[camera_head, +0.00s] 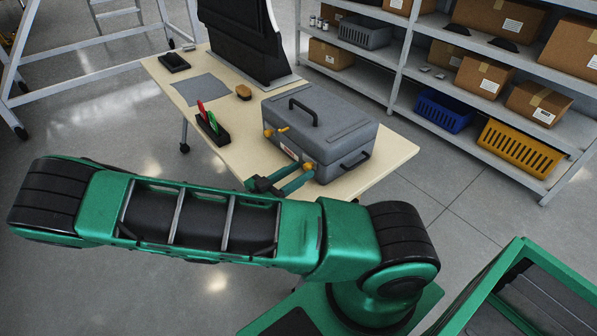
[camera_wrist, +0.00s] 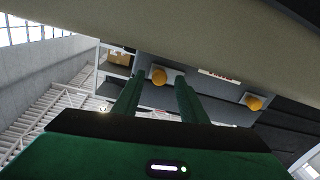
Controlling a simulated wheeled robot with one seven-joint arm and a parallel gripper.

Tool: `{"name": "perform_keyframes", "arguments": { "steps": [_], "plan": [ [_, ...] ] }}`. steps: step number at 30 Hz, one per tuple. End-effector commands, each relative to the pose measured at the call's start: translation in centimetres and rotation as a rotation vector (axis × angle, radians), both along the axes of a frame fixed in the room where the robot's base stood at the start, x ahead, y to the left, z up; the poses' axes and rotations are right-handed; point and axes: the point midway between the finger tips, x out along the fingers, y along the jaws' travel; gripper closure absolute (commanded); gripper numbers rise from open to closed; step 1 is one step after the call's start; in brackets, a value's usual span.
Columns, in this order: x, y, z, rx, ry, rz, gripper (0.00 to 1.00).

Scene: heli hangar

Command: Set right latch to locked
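A grey case (camera_head: 330,125) with a black top handle stands closed on the table. Its front has two yellow latches. The right latch (camera_head: 309,166) is at my fingertips; the left latch (camera_head: 275,131) sticks out sideways farther along. My gripper (camera_head: 304,170) reaches the case front with its two green fingers apart. In the wrist view my gripper (camera_wrist: 158,80) has the right latch (camera_wrist: 159,76) between its fingertips, with gaps showing on both sides. The left latch also shows there (camera_wrist: 254,102), well to the right. The right latch's lever angle is not clear.
The light wooden table (camera_head: 385,155) also bears a black holder (camera_head: 212,130) with red and green tools, a brush (camera_head: 243,92) and a dark upright panel (camera_head: 243,40). Shelves (camera_head: 400,70) with boxes and crates stand behind. A green-framed cart (camera_head: 520,290) is at lower right.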

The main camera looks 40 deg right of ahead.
Motion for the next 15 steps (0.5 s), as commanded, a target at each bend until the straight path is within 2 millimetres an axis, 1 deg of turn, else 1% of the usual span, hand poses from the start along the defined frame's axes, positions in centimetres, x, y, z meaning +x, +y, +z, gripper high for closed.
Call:
{"name": "perform_keyframes", "arguments": {
  "steps": [1,4,13,14,15],
  "plan": [
    [0.02,-0.43,0.01,0.000,0.000,-0.001,0.61],
    [0.09,-0.86,-0.01,0.000,0.000,0.001,0.61],
    [0.10,-1.01,-0.02,0.001,0.000,0.001,0.61],
    [0.10,-1.01,-0.02,0.001,0.000,0.001,0.69],
    [0.10,-1.01,-0.02,0.001,0.000,0.001,0.78]
  ]
}}
